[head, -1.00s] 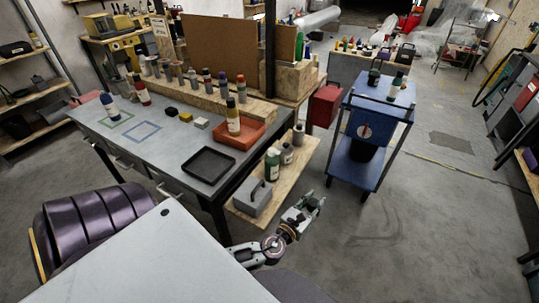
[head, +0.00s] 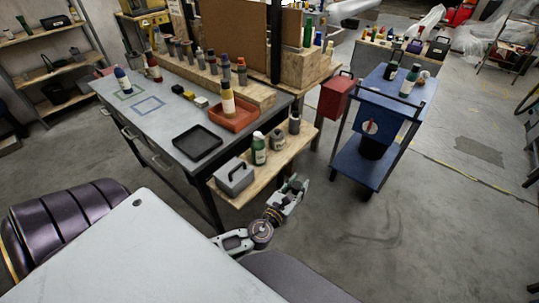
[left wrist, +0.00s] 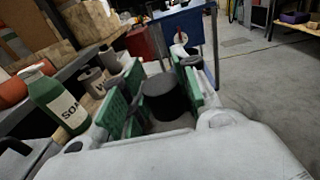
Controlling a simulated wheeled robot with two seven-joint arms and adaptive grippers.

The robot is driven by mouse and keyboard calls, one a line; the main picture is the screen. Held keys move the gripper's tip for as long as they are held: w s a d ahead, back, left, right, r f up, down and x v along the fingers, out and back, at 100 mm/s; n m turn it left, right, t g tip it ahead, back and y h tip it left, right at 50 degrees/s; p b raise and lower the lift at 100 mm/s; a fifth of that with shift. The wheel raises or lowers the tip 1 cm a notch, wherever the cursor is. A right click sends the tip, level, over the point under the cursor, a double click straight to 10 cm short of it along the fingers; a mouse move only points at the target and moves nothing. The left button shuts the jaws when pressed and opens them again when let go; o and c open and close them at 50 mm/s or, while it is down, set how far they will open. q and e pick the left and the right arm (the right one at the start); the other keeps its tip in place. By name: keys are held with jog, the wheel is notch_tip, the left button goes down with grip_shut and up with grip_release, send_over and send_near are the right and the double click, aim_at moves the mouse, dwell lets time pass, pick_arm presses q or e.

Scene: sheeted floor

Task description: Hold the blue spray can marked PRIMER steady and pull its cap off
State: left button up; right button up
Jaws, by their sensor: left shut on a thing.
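A dark blue container with a white label (head: 122,81), its print too small to read, stands upright in the green outline at the left of the grey workbench (head: 110,107); it may be the PRIMER can. My left gripper (head: 295,186) is off the bench's front right corner, beside the low wooden shelf and far from that container. In the left wrist view its green pads stand apart around a dark grey cylinder (left wrist: 165,102), which it is shut on; I cannot tell what it is. My right gripper is not in view.
A green bottle (head: 259,150) and a grey toolbox (head: 234,178) stand on the low wooden shelf near the left gripper. A black tray (head: 197,141) and an orange bin (head: 246,121) are on the bench. A blue cart (head: 358,166) stands right.

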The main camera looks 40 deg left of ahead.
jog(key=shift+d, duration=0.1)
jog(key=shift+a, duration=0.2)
